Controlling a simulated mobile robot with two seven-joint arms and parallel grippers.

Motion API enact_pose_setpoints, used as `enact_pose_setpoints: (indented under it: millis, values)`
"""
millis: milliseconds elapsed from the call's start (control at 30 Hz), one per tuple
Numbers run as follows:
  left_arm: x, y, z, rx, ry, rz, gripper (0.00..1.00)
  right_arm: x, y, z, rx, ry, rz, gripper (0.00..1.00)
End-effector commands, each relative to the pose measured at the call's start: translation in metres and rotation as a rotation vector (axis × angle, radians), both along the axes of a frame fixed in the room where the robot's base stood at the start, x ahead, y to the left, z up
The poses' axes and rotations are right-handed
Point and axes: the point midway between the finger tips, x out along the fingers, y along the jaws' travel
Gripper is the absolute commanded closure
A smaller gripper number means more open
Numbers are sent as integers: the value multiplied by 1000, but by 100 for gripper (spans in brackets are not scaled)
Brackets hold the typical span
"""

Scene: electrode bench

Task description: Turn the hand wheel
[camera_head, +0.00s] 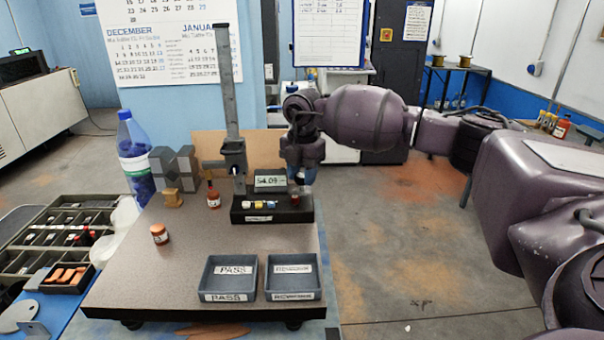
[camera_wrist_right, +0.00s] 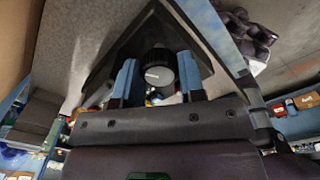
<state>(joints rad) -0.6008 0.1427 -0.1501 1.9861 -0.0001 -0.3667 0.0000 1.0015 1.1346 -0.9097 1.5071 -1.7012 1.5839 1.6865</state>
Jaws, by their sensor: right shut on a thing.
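The measuring stand has a black base (camera_head: 272,214), a tall grey column (camera_head: 228,80) and a display reading about 54.09 (camera_head: 270,181). My right gripper (camera_head: 299,180) points down at the right end of this base and hides most of what it holds there. In the right wrist view, a round black hand wheel with a pale grey face (camera_wrist_right: 160,68) sits between the two blue finger pads of my right gripper (camera_wrist_right: 158,78). The gripper is shut on it. My left gripper is not in view.
Two trays, marked PASS (camera_head: 229,278) and apparently REWORK (camera_head: 293,277), stand at the front of the bench plate (camera_head: 170,270). A small brown-red jar (camera_head: 159,234), a small bottle (camera_head: 213,195) and grey blocks (camera_head: 175,168) stand left of the stand.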

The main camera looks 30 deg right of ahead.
Motion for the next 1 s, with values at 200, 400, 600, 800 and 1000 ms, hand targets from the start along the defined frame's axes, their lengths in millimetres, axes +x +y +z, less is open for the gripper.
enact_pose_setpoints:
  millis: [200,400,600,800,1000]
  values:
    - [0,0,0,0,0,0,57,1,-1,2,0,-4,-1,53]
    - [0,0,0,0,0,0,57,0,0,1,0,-2,3,53]
    - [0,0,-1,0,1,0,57,0,0,1,-1,-1,70,53]
    - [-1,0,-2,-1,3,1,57,0,0,0,0,-1,228,53]
    - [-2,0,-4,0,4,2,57,0,0,0,1,-1,400,53]
